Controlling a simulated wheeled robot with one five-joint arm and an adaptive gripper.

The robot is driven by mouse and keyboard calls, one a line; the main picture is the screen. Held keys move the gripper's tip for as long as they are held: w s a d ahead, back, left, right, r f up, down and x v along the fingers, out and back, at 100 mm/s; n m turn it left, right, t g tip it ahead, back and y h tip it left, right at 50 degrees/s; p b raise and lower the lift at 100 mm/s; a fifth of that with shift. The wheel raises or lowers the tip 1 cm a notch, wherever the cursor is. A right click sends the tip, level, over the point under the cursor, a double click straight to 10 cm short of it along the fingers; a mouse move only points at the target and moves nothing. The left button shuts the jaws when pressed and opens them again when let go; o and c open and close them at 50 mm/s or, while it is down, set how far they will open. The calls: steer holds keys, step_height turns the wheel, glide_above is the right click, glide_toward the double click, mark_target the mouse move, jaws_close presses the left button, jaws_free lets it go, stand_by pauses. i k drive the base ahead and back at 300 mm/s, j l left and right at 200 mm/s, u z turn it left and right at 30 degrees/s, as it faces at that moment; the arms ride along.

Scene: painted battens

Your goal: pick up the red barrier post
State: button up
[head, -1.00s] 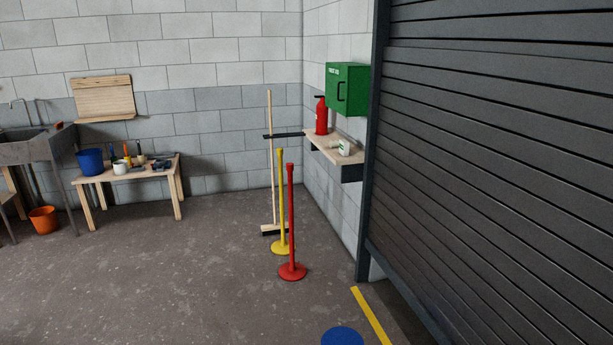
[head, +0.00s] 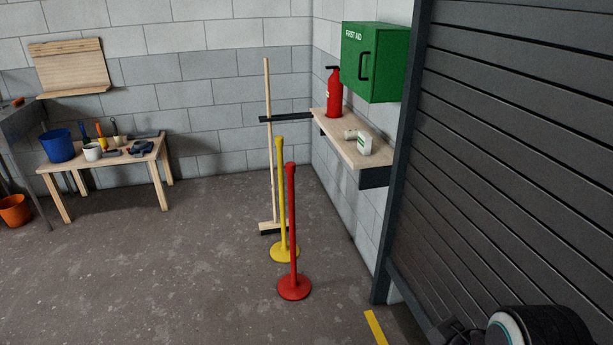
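A dark rounded part of my own arm shows at the bottom right corner. My gripper's fingers cannot be made out, so whether it is open or shut does not show.
A broom (head: 269,150) stands upright behind the posts. A wall shelf (head: 345,140) holds a fire extinguisher (head: 334,95), below a green first-aid box (head: 375,62). A roller shutter (head: 510,150) closes the right side. A low wooden bench (head: 110,160) is at left. The floor left of the posts is clear.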

mark_target(294, 286)
steer(key=i+l+u, duration=0.1)
steer(key=i+u, duration=0.4)
steer(key=i+l+u, duration=0.3)
steer(key=i+u, duration=0.15)
steer(key=i+l+u, duration=0.2)
steer(key=u, duration=0.2)
steer(key=i+l+u, duration=0.15)
steer(key=u, duration=0.25)
steer(key=i+l+u, duration=0.1)
steer(key=l+u, duration=0.3)
steer(key=i+l+u, duration=0.1)
steer(key=u, duration=0.3)
steer(key=l+u, duration=0.7)
steer(key=k+l+u, duration=0.1)
steer(key=l+u, duration=0.2)
steer(key=l, duration=0.2)
